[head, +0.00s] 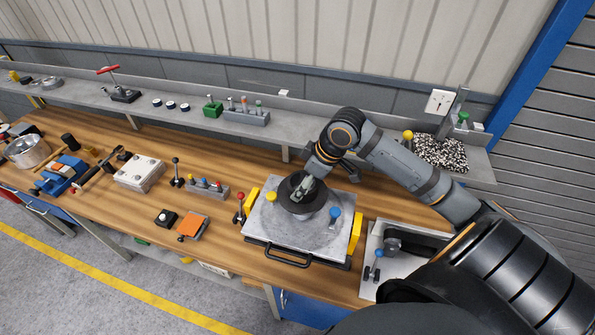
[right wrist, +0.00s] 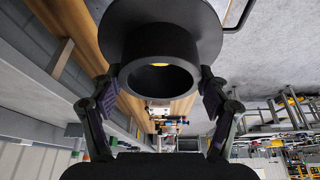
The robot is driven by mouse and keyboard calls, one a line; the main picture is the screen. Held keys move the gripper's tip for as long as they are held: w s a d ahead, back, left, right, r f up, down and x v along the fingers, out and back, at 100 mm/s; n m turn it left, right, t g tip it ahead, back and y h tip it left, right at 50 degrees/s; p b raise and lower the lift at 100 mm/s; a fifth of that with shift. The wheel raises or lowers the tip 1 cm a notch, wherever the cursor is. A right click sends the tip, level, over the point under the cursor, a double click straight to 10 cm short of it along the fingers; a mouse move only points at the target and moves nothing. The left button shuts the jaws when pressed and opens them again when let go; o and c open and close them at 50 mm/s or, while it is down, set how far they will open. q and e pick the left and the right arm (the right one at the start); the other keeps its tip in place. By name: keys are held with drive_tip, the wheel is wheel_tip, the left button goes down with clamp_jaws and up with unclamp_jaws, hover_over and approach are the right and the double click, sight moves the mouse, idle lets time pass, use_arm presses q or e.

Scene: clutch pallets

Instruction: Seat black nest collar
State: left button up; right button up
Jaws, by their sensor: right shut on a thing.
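My right gripper (head: 302,188) comes in from the right and is shut on the black collar (head: 292,204), a wide flange with a short tube. In the right wrist view the collar (right wrist: 160,48) sits between the two fingers (right wrist: 158,95), its round opening facing the camera. The collar is over the middle of a grey metal pallet (head: 265,237) with a black front handle. A grey round part shows just under the flange; whether the collar touches it cannot be told. My left gripper is not in view.
The pallet has a yellow knob (head: 271,197), a blue knob (head: 335,213) and yellow side blocks (head: 356,232). A light tray (head: 369,275) with a dark part stands to the right. A red-topped lever (head: 240,205) and an orange plate (head: 194,225) are to the left.

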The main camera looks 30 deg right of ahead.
drive_tip(key=f+b, duration=0.2)
drive_tip(key=w+f+b, duration=0.1)
drive_tip(key=f+b, duration=0.2)
drive_tip(key=shift+d+f, duration=0.15)
drive_tip(key=shift+s, duration=0.1)
drive_tip(key=shift+s+d, duration=0.1)
drive_tip(key=shift+p, duration=0.4)
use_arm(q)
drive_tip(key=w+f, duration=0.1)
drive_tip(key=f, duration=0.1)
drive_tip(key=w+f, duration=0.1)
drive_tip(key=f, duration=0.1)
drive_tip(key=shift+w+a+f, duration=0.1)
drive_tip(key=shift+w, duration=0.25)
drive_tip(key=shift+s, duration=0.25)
